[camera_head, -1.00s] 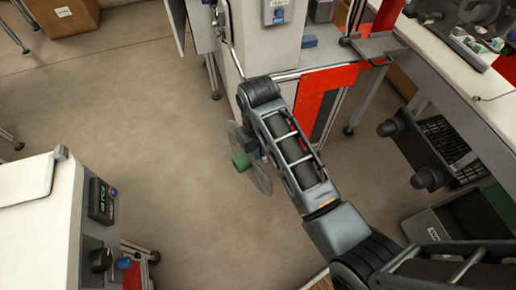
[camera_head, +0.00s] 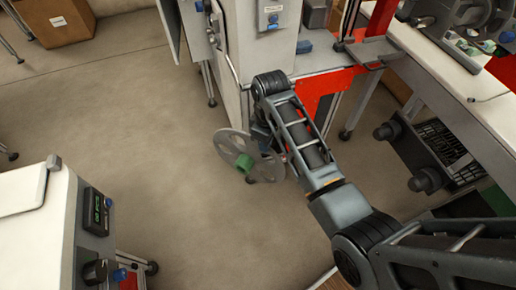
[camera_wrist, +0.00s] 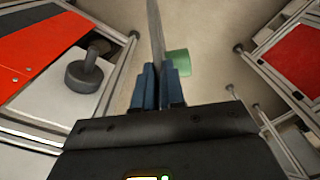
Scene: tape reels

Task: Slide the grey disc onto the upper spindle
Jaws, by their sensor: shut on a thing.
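The grey disc (camera_head: 231,144), a thin reel with cut-outs and a green hub (camera_head: 244,163), is held above the floor in the head view. My gripper (camera_wrist: 157,78) is shut on it with blue fingers. In the wrist view the disc (camera_wrist: 155,30) is seen edge-on, standing up between the fingers, with the green hub to its right. In the head view my arm partly covers the gripper and the disc's right side. I cannot clearly identify the upper spindle; small grey knob-like parts (camera_head: 214,20) show on the pale cabinet's left side, apart from the disc.
The pale cabinet (camera_head: 265,60) with a bent rail stands behind my gripper, with a red panel beside it. A bench (camera_head: 450,90) runs along the right, with dark knobs below it. A console (camera_head: 97,220) stands at lower left. The floor between is clear.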

